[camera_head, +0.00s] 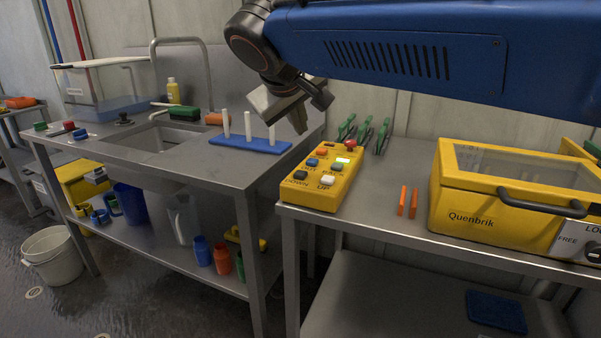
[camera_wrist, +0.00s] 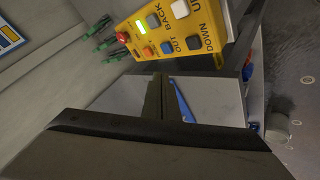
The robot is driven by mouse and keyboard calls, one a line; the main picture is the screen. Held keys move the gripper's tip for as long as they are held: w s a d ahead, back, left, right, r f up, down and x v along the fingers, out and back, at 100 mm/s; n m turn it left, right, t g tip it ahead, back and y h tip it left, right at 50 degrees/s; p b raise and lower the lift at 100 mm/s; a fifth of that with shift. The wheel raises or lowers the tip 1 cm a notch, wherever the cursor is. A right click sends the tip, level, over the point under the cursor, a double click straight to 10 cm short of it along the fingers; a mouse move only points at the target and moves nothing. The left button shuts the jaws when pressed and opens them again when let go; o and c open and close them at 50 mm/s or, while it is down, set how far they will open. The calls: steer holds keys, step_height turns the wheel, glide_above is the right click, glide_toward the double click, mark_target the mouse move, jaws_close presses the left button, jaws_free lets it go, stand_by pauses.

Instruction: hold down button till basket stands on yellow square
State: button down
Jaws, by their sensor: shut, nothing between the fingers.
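A yellow button box (camera_head: 318,194) lies on the right steel table near its left edge. It has a white UP button (camera_head: 327,181), a dark DOWN button (camera_head: 300,175), a blue OUT button (camera_head: 312,162), a BACK button, a red knob and a small lit green display. The box (camera_wrist: 208,28) also shows in the wrist view, with the white UP button (camera_wrist: 180,9) at the top. My gripper (camera_head: 301,128) is shut and empty, above and behind the box, apart from its buttons. I cannot make out a basket or a yellow square in either view.
A yellow Quenbrik case (camera_head: 470,217) stands right of the box, with two orange sticks (camera_head: 407,201) between. Green clips (camera_head: 364,131) are behind. The left table holds a sink (camera_head: 160,138) and a blue peg rack (camera_head: 250,144). A white bucket (camera_head: 50,255) stands on the floor.

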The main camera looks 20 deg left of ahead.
mark_target(299, 175)
steer(key=shift+f, duration=3.75)
steer(key=shift+f, duration=0.1)
steer(key=shift+f, duration=0.25)
